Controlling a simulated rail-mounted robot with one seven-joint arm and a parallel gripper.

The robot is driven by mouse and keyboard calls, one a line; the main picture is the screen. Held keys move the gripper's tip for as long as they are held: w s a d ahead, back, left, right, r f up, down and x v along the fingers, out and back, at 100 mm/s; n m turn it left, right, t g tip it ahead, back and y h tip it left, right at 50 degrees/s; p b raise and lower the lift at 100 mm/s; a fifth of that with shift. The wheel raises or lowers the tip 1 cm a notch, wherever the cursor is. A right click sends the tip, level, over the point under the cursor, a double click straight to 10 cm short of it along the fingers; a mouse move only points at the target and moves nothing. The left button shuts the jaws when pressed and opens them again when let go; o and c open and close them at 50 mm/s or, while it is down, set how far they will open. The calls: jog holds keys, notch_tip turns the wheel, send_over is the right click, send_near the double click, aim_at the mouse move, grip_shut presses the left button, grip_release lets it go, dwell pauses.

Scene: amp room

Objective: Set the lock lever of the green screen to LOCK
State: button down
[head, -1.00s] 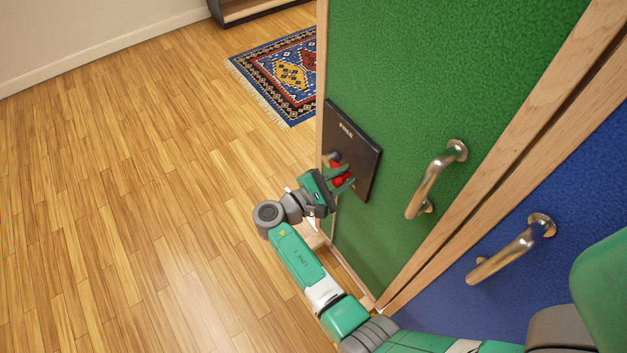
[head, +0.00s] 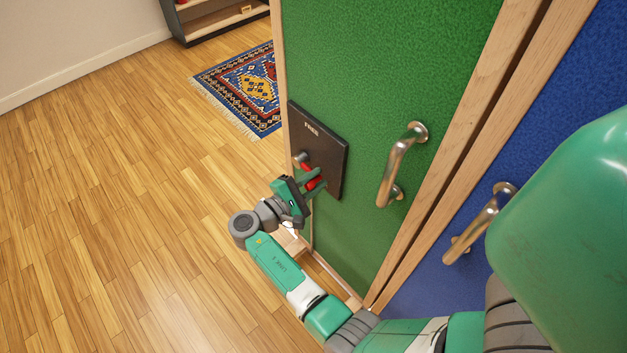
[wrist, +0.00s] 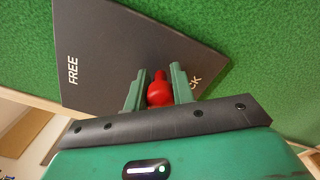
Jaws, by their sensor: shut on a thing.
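The green screen (head: 390,70) bears a dark plate (head: 328,150) with the word FREE near its top edge. The lever's metal pivot (head: 300,159) shows at the plate's left edge, and its red grip (head: 313,183) slants down and right from it. My gripper (head: 315,181) is shut on the red grip. In the wrist view the red grip (wrist: 159,92) sits between my two green fingers (wrist: 158,88). FREE is on the left of the plate (wrist: 115,55); only "CK" shows at the right, beside my right finger, the rest of that word hidden.
A metal handle (head: 398,165) sticks out from the screen right of the plate. A blue panel (head: 560,110) with a similar handle (head: 482,222) stands to the right. A patterned rug (head: 250,88) and a dark shelf (head: 205,20) lie beyond. The wooden floor (head: 120,220) at left is clear.

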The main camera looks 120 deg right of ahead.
jog(key=c, duration=1.2)
grip_release()
jog(key=shift+a+f, duration=0.1)
jog(key=shift+f, duration=0.25)
jog(key=shift+r, duration=0.1)
jog(key=shift+w+r, duration=0.1)
jog(key=shift+w, duration=0.25)
jog(key=p+v, duration=0.1)
jog(key=v, duration=0.6)
jog(key=shift+p, duration=0.3)
